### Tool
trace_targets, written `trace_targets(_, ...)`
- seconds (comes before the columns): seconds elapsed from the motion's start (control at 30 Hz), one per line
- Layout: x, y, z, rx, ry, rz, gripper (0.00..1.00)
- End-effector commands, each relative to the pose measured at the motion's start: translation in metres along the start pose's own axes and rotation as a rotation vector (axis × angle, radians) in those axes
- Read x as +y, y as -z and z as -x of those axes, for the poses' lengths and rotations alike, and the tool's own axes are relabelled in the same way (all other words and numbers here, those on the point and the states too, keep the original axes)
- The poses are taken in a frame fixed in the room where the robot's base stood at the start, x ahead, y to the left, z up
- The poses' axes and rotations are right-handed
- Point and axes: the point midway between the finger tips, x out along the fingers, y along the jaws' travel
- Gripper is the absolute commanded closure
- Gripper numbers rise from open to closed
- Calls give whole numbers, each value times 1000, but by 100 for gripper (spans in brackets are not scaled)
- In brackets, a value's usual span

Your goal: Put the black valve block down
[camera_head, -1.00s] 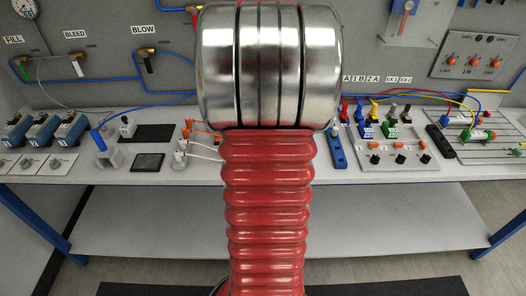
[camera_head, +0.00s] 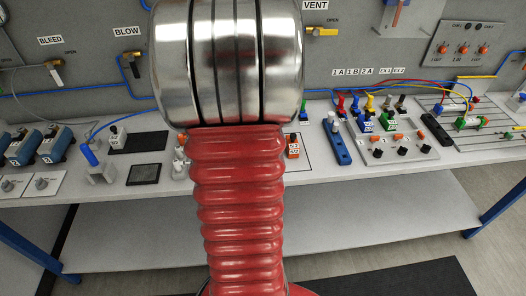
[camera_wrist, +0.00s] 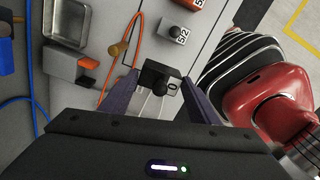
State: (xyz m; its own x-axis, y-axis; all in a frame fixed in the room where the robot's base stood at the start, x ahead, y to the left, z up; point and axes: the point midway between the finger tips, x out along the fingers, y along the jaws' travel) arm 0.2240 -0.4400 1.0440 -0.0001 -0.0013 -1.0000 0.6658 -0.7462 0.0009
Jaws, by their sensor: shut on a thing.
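The black valve block (camera_wrist: 155,73) is between the two dark purple fingers of my gripper (camera_wrist: 160,79) in the wrist view. The fingers are shut on its sides, and a dark round knob shows on its near face. Below the block in the picture is the pale bench top (camera_wrist: 145,45); I cannot tell whether the block touches it. In the head view my own arm hides the gripper and the block.
A grey block marked 5/2 (camera_wrist: 180,30) and a metal tray (camera_wrist: 67,22) lie nearby. An orange tube (camera_wrist: 125,45) runs close to the left finger. In the head view, a blue manifold bar (camera_head: 336,140) and a black pad (camera_head: 144,172) are on the bench.

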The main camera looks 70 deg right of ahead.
Motion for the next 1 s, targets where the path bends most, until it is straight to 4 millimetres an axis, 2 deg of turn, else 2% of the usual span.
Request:
trace_targets(0.4, -1, -2, -57, 1, 2, -5, 71)
trace_targets(0.77, -1, -2, -60, 0, 1, -5, 71)
trace_targets(0.87, -1, -2, -67, 1, 2, -6, 71)
trace_targets(1.0, -1, -2, -85, 1, 4, -6, 71)
